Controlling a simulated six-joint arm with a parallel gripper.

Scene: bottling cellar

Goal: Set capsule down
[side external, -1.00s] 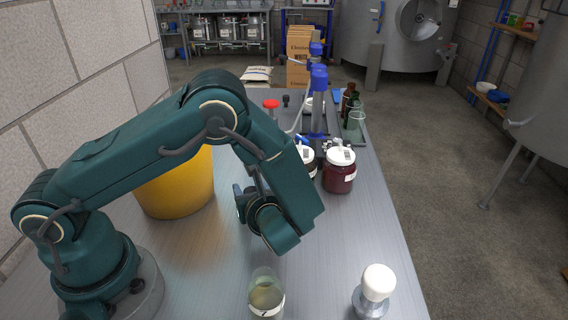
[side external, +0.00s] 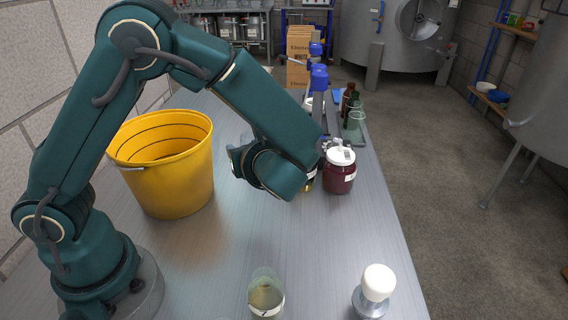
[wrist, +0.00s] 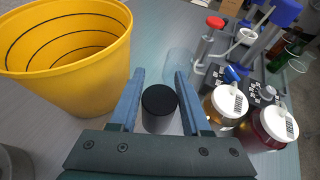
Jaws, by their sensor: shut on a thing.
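The capsule (wrist: 159,108) is a small upright cylinder with a black top and a greyish side, seen between the fingers in the wrist view. My gripper (wrist: 158,92) is shut on it, with one blue-grey finger on each side. In the side view my wrist hangs above the bench, between the yellow bucket and the jars. There the arm hides the capsule and most of the gripper. Whether the capsule's underside touches the bench cannot be told.
The yellow bucket (side external: 165,185) stands left of my gripper. A dark red jar (side external: 340,177) and an amber jar (wrist: 225,108) stand right. A red-topped device (wrist: 208,45) and clear glass (wrist: 180,64) are beyond. A beaker (side external: 266,298) and white-topped item (side external: 377,287) stand in front.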

